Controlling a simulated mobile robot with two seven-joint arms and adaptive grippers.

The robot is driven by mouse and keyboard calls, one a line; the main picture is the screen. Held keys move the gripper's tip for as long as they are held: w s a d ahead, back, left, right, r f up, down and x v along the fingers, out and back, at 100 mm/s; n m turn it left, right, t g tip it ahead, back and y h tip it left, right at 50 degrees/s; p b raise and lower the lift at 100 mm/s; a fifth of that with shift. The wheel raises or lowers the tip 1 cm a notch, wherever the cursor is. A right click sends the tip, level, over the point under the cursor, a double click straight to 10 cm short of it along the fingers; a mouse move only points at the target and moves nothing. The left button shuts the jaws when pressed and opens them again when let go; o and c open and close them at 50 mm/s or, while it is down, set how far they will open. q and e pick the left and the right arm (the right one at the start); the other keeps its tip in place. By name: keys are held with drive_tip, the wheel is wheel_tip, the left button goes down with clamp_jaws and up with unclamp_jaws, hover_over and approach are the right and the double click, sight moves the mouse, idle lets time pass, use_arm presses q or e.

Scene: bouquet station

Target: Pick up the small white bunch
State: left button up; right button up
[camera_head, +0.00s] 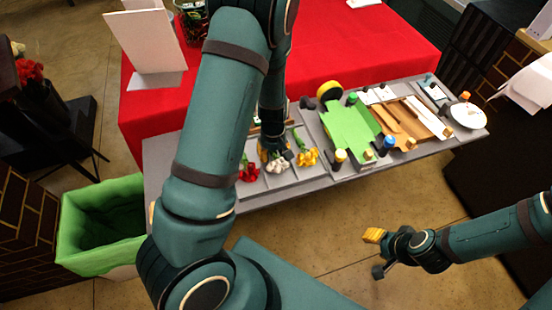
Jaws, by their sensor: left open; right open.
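The small white bunch (279,165) lies on the grey table, between a red bunch (249,173) on its left and a yellow bunch (307,158) on its right. My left gripper (270,153) points down right at the white bunch, over its stem end, and hides part of it. It is open; I cannot tell whether its fingers are around the stems or only above them.
The grey table (290,192) also carries green wrapping paper (350,128), brown wrapping (399,122), several small bottles and a white bowl (468,116) at the right. A red-covered table (345,45) stands behind. A green-lined bin (100,215) stands at the left.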

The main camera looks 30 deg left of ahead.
use_arm(q)
clamp_jaws()
